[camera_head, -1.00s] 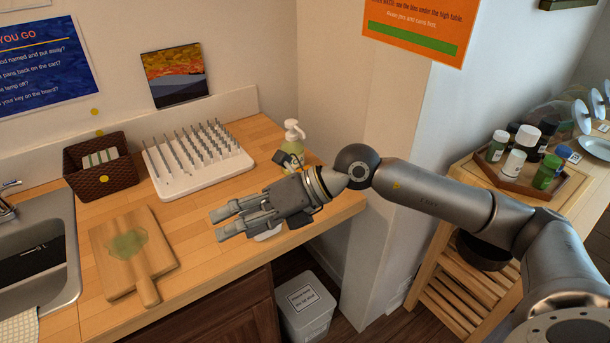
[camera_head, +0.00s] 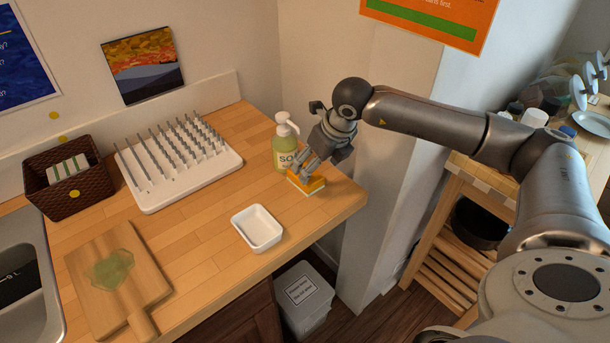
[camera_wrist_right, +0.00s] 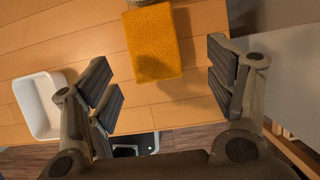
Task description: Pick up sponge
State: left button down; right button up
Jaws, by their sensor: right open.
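The orange sponge (camera_head: 308,184) lies on the wooden counter near its right end, just in front of the soap bottle. In the head view my right gripper (camera_head: 306,168) is right above it, pointing down, and its fingers cover part of the sponge. In the right wrist view the sponge (camera_wrist_right: 153,45) lies beyond the open fingers, between their lines and toward the top of the picture. The gripper (camera_wrist_right: 165,88) is open and nothing is between its fingertips. My left gripper does not show.
The soap bottle (camera_head: 286,143) stands close behind the gripper. A white dish (camera_head: 257,228) sits left of the sponge, near the counter's front edge. A drying rack (camera_head: 180,165), a dark basket (camera_head: 72,185) and a cutting board (camera_head: 115,275) are farther left. A wall rises to the right.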

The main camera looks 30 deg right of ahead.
jog(key=x, duration=0.1)
jog(key=p+x, duration=0.1)
jog(key=x, duration=0.1)
jog(key=p+x, duration=0.1)
jog(key=shift+a+f, duration=0.15)
jog(key=shift+a, duration=0.25)
jog(key=shift+w+f, duration=0.15)
jog(key=shift+f, duration=0.15)
jog(key=shift+w+f, duration=0.1)
jog(key=shift+c, duration=0.3)
jog(key=c, duration=0.5)
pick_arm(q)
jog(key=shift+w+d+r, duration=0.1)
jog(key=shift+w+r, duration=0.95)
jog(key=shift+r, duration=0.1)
pick_arm(e)
jog(key=c, duration=0.3)
